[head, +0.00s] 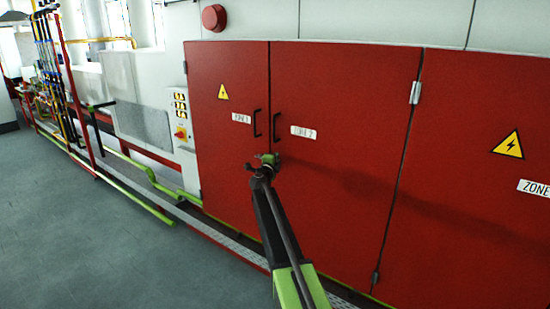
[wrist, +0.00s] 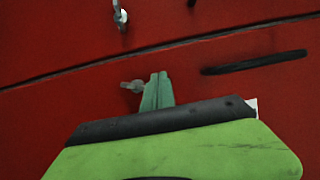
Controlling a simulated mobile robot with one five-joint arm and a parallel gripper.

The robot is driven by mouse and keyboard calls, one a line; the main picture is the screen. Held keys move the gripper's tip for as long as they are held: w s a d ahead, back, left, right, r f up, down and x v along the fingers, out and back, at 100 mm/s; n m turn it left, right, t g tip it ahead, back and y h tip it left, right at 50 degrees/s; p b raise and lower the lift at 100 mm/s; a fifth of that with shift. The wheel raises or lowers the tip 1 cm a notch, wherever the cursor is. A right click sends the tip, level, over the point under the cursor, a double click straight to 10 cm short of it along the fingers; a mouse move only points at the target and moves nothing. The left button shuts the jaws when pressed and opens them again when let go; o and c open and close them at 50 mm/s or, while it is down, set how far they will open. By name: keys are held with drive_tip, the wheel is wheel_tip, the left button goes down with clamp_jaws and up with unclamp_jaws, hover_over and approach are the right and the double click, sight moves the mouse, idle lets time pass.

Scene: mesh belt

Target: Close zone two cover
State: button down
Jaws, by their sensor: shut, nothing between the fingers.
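The zone two cover (head: 345,110) is the wide red panel in the middle of the head view. It stands about flush with the red cover on its left (head: 225,75), with a thin dark seam between them. Its black handle (head: 277,126) is near that seam, beside a white label (head: 304,132) that is hard to read. My gripper (head: 267,160) is below the handle, in front of the cover near the seam. In the wrist view its green fingers (wrist: 157,90) are together and empty, close to the red surface; contact is unclear. The handle (wrist: 255,62) shows right of them.
A small silver fitting (wrist: 132,86) is beside the fingertips, and another (wrist: 120,15) is across the seam. Hinges (head: 416,92) line the cover's right edge. A control box (head: 180,118) and green pipes (head: 150,205) are at left. Grey floor (head: 90,240) is clear.

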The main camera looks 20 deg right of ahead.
drive_tip(key=s+a, duration=0.6)
drive_tip(key=a, duration=0.5)
drive_tip(key=shift+s+a+r, duration=0.15)
drive_tip(key=shift+s+a, duration=0.15)
drive_tip(key=shift+s, duration=0.1)
drive_tip(key=shift+r, duration=0.1)
drive_tip(key=s+a+r+n+t+y+p, duration=0.1)
drive_tip(key=s+a+r+n+t+y, duration=0.35)
drive_tip(key=a+n, duration=0.35)
drive_tip(key=s+a+f+n+g+y, duration=0.2)
drive_tip(key=s+a+f+n+y, duration=0.2)
drive_tip(key=a+n+y, duration=0.15)
drive_tip(key=s+a+f+n+g+y, duration=0.2)
drive_tip(key=s+a+f+n+y, duration=0.25)
drive_tip(key=a+n, duration=0.2)
drive_tip(key=s+a+f+n+g, duration=0.3)
drive_tip(key=s+f+g, duration=0.3)
drive_tip(key=s+f, duration=0.45)
drive_tip(key=s+d+f+g+h, duration=0.1)
drive_tip(key=s+d+f+g, duration=0.1)
drive_tip(key=s, duration=0.4)
drive_tip(key=s+d+f+n+g+h, duration=0.1)
drive_tip(key=s+d+f+g, duration=0.1)
drive_tip(key=s, duration=0.5)
drive_tip(key=s+d+f+n+g+h, duration=0.1)
drive_tip(key=s+d+f+g, duration=0.2)
drive_tip(key=s+g, duration=0.2)
drive_tip(key=shift+s+f+h+p, duration=0.35)
drive_tip(key=shift+s+p, duration=0.05)
drive_tip(key=shift+s, duration=0.6)
